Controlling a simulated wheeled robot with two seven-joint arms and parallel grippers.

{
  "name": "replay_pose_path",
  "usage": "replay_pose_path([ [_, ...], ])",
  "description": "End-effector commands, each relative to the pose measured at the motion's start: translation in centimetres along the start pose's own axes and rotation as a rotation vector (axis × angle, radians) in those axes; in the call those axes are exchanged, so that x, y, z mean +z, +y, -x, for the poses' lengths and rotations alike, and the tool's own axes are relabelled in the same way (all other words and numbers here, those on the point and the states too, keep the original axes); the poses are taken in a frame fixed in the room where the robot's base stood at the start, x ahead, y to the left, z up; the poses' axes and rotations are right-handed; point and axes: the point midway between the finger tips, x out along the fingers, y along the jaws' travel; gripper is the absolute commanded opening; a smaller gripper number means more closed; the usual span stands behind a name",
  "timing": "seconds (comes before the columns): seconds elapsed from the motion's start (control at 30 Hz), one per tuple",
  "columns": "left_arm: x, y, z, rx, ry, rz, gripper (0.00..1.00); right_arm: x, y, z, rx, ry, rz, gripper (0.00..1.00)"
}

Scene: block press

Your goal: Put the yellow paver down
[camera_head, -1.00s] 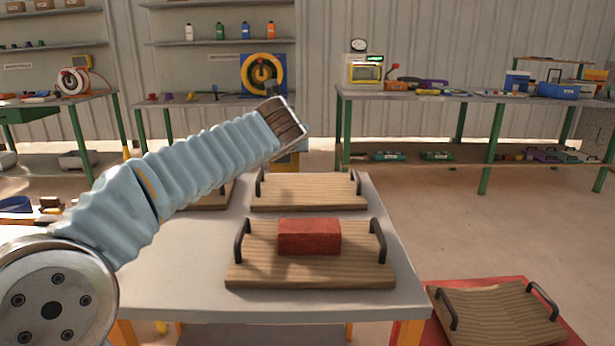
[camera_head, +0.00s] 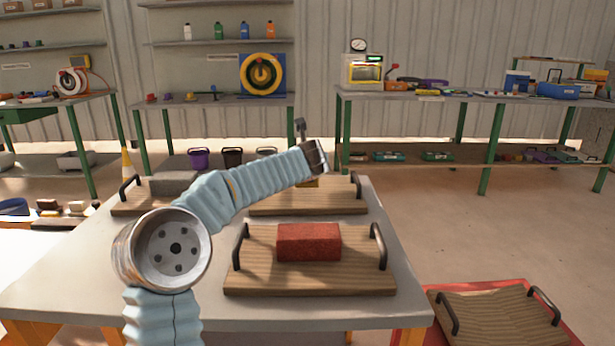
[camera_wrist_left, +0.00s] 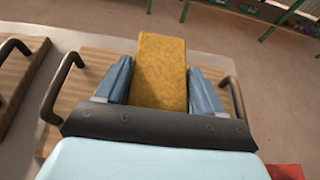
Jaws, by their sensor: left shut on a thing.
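The yellow paver (camera_wrist_left: 161,72) is between the two blue fingers of my left gripper (camera_wrist_left: 159,85), which is shut on it. In the head view only a small yellow part of the paver (camera_head: 308,183) shows below my wrist, over the far wooden board (camera_head: 265,205) with dark handles. The wrist view shows this board (camera_wrist_left: 92,72) under the paver, with a handle to each side. I cannot tell whether the paver touches the board. My right gripper is not in view.
A red block (camera_head: 308,242) lies on the near board (camera_head: 255,278). A grey block (camera_head: 173,183) sits on the left board (camera_head: 140,206). Another handled board (camera_head: 500,318) lies on a red surface at lower right. The table's front left (camera_head: 75,285) is bare.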

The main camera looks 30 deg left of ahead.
Motion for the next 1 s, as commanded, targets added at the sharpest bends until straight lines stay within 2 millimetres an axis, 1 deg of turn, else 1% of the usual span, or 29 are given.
replay_pose_path([
  [0.07,-0.7,-0.2,-0.9,0.000,0.000,-0.001,0.00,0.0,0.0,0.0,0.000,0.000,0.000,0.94],
  [0.1,-1.4,-0.1,-1.1,0.000,0.000,-0.002,0.00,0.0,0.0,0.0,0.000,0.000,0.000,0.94],
  [0.23,-2.7,-0.2,-1.6,-0.001,-0.002,0.000,0.00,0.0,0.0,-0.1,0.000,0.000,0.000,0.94],
  [0.6,-3.2,-0.2,-1.7,-0.002,-0.003,0.000,0.00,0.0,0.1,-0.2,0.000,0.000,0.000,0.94],
  [0.63,-3.3,-0.2,-1.8,-0.001,0.002,0.000,0.73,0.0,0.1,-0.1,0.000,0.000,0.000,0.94],
  [0.77,-3.3,-0.2,-1.8,-0.001,0.002,0.000,0.93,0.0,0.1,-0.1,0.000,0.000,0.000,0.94],
  [1.0,-3.3,-0.2,-1.8,-0.001,0.002,0.000,0.94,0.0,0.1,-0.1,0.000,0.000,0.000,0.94],
])
